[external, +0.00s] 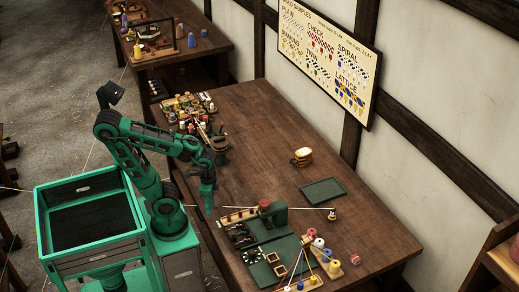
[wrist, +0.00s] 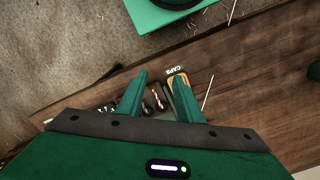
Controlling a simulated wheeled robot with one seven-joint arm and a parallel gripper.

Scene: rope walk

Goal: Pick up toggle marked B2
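My gripper (external: 208,203) hangs over the left edge of the long wooden table, behind the green board's left end. In the wrist view my gripper (wrist: 160,75) has its two green fingers apart with nothing held. Small dark pieces (wrist: 148,108), perhaps toggles, show between and below the fingers, beside a tray labelled CAPS (wrist: 176,71). In the external view dark pieces (external: 240,239) lie in a row at the left of the green board (external: 270,257). No B2 mark is legible, so I cannot tell which piece is the B2 toggle.
Cord spools (external: 325,253) stand at the front. A dark green tray (external: 323,191) and a cord bundle (external: 301,157) lie farther right. The table's middle (external: 260,140) is clear.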

